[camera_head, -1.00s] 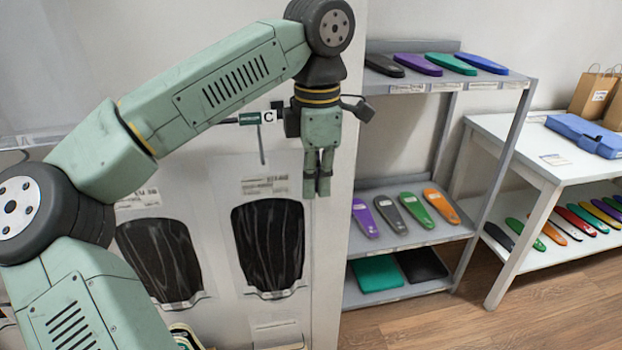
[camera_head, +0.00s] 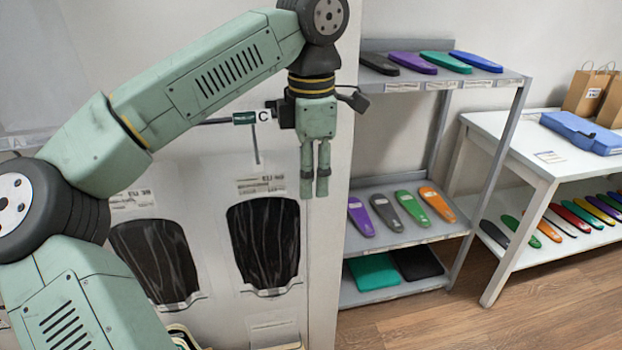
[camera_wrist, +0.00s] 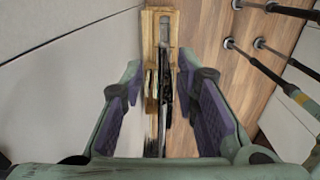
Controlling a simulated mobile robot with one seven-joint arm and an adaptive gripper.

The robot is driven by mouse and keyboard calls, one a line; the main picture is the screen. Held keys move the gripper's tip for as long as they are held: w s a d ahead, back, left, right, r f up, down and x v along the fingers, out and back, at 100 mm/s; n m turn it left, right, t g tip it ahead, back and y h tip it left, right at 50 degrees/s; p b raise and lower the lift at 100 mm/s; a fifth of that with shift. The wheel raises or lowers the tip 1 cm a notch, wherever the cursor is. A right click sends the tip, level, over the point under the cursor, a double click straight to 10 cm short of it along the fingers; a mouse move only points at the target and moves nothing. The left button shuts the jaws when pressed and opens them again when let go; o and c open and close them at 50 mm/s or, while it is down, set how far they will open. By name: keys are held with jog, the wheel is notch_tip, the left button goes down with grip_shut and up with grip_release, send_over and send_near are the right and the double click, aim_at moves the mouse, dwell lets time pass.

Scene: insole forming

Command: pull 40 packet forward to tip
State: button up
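Two clear packets with dark, ribbed contents hang side by side on a pale panel in the head view: a left packet (camera_head: 160,262) and a right packet (camera_head: 263,245). Their printed labels are too blurred for me to read a 40.
A grey shelf rack (camera_head: 400,240) with coloured insoles stands right of the panel. Farther right is a white table (camera_head: 500,130) with a blue case (camera_head: 582,133) and paper bags (camera_head: 585,92). Thin dark rods (camera_wrist: 265,62) show at the right of the wrist view.

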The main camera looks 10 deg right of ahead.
notch_tip(320, 180, up, 6)
jog(key=shift+s+r, duration=0.1)
jog(key=shift+r, duration=0.1)
